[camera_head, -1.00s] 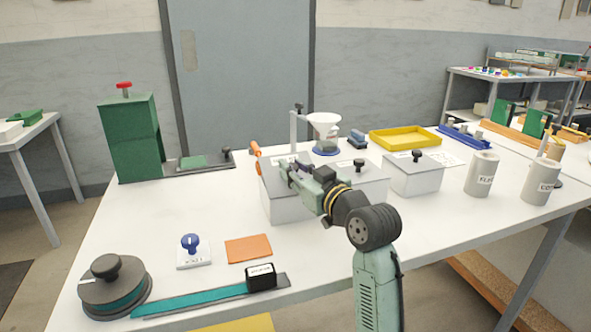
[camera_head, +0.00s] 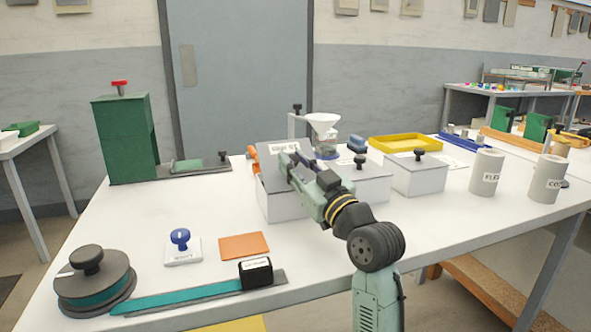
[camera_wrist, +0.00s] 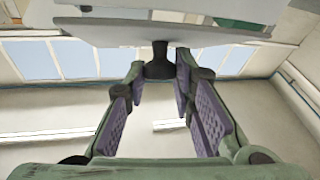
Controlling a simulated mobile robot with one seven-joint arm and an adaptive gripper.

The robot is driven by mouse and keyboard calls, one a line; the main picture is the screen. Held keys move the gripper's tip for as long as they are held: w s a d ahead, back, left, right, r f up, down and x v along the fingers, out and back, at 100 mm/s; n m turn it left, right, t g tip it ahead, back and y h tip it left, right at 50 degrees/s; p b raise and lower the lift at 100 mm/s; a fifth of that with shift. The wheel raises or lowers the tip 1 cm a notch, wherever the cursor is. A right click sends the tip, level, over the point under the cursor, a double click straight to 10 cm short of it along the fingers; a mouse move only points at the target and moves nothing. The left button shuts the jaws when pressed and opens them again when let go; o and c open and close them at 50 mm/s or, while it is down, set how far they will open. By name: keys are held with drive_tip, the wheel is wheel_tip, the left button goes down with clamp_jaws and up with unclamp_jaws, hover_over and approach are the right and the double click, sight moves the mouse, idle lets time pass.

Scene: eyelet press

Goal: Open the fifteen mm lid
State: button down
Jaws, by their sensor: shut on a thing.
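Of three white lidded boxes in a row, the left one (camera_head: 282,206) has its grey lid (camera_head: 268,163) raised and tilted up at the back. The inside of the box is hidden.
The middle box (camera_head: 376,189) and right box (camera_head: 418,178) have their lids down, with black knobs. A white funnel stand (camera_head: 322,124) is behind. A yellow tray (camera_head: 405,144) and grey cups (camera_head: 487,172) are to the right. The table front left holds an orange pad (camera_head: 244,246).

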drive_tip(key=c, duration=1.3)
unclamp_jaws()
drive_tip(key=shift+c, duration=0.2)
drive_tip(key=r+v, duration=0.3)
drive_tip(key=v, duration=1.3)
drive_tip(key=shift+s+d, duration=0.4)
drive_tip(key=shift+s, duration=0.15)
drive_tip(key=shift+c, duration=0.4)
